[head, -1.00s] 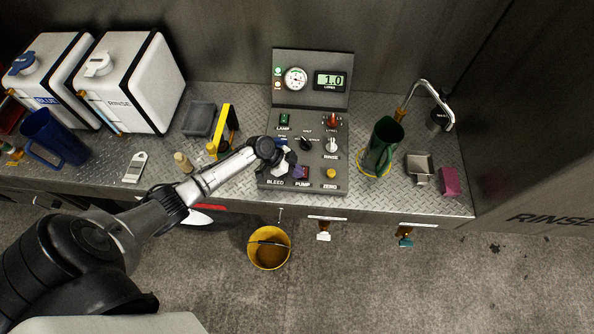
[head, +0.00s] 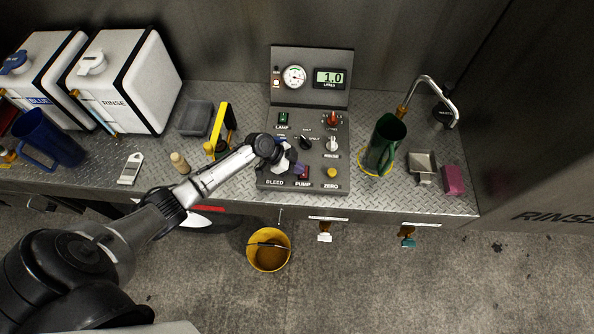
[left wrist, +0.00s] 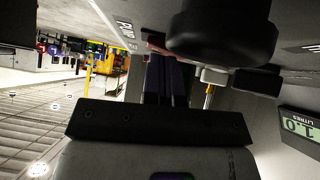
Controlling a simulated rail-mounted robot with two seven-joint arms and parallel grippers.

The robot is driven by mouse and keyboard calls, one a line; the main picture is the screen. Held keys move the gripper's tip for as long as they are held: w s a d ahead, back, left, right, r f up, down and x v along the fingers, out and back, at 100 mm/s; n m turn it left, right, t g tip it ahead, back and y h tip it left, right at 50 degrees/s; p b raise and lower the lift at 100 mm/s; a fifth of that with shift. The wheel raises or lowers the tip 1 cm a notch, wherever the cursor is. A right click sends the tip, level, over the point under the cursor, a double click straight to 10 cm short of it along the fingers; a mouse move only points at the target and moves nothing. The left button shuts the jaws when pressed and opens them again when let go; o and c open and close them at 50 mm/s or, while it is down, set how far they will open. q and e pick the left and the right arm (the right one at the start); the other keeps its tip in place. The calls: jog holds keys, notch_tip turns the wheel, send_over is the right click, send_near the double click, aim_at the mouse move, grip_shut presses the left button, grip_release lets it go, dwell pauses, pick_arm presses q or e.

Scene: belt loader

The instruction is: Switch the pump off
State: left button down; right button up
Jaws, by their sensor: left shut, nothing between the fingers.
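The pump switch (head: 303,173) is a small dark red rocker above the PUMP label on the grey control panel (head: 320,187). My left gripper (head: 298,169) is shut and empty, its purple fingertips just above and left of the switch. Whether they touch it I cannot tell. In the left wrist view the shut purple fingers (left wrist: 166,80) point at the panel, with a small reddish part by their tips. On the upright gauge board, the upper small lamp (head: 276,71) looks unlit and the lower one (head: 276,83) glows pale orange. My right gripper is not in view.
A yellow button (head: 332,172), rinse knob (head: 332,145), black selector (head: 306,142) and green lamp switch (head: 283,118) crowd the panel. The display (head: 329,78) reads 1.0.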

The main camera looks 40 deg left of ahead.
pick_arm(q)
jog(key=shift+r, duration=0.1)
jog(key=r+p, duration=0.2)
jog(key=r, duration=0.1)
jog(key=r+p, duration=0.1)
jog(key=shift+s+d+r+p, duration=0.15)
jog(key=shift+s+r+p, duration=0.15)
jog(key=shift+p, duration=0.1)
jog(key=s+b+v, duration=0.1)
jog(key=b+v, duration=0.1)
jog(key=v, duration=0.7)
jog(key=shift+s, duration=0.25)
jog(key=shift+d, duration=0.15)
